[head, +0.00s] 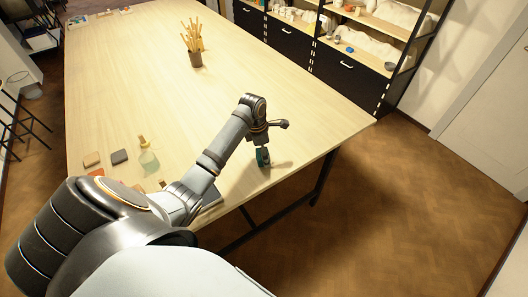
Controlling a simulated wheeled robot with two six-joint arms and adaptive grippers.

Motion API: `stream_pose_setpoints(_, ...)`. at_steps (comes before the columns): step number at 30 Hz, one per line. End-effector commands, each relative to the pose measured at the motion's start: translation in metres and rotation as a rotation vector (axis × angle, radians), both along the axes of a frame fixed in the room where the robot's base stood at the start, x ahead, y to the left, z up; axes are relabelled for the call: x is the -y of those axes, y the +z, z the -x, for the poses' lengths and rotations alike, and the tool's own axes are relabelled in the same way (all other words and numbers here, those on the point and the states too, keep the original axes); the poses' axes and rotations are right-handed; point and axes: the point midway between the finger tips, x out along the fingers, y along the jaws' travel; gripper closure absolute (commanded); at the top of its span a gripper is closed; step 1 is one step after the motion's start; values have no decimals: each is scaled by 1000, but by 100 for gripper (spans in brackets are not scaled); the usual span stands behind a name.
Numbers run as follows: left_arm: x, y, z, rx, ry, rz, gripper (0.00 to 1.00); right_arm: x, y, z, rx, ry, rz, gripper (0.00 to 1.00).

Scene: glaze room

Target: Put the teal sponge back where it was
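The teal sponge (263,158) is at the fingertips of my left gripper (262,150), close above or at the tabletop near the table's right front edge. The fingers appear closed around it, and a shadow falls to its right. Whether the sponge touches the table is hard to tell. My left arm reaches across the table's front and hides part of it. My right gripper is not in view.
On the wooden table (270,75) are a beige block (91,158), a grey block (119,157), an orange block (96,173), a bottle (149,158) and a pot of sticks (195,58). The table's middle is clear.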

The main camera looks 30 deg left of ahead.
Motion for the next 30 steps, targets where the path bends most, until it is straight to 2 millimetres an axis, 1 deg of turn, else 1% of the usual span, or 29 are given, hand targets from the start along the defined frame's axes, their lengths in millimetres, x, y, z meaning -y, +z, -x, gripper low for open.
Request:
stream_pose_setpoints(2,-1,4,0,2,0,-1,12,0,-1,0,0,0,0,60)
stream_pose_setpoints(5,-3,18,0,5,1,-2,12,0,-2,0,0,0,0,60)
stream_pose_setpoints(12,-9,75,7,6,0,-4,12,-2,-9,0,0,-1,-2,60)
stream_pose_setpoints(14,-10,88,9,6,0,-4,12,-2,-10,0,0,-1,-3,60)
stream_pose_setpoints(16,-12,105,11,2,0,-2,12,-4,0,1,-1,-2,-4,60)
stream_pose_setpoints(18,-12,113,12,1,0,-1,12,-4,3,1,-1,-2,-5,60)
stream_pose_setpoints(22,-13,119,13,0,0,0,12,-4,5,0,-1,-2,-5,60)
stream_pose_setpoints(30,-13,119,13,0,0,0,12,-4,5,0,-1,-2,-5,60)
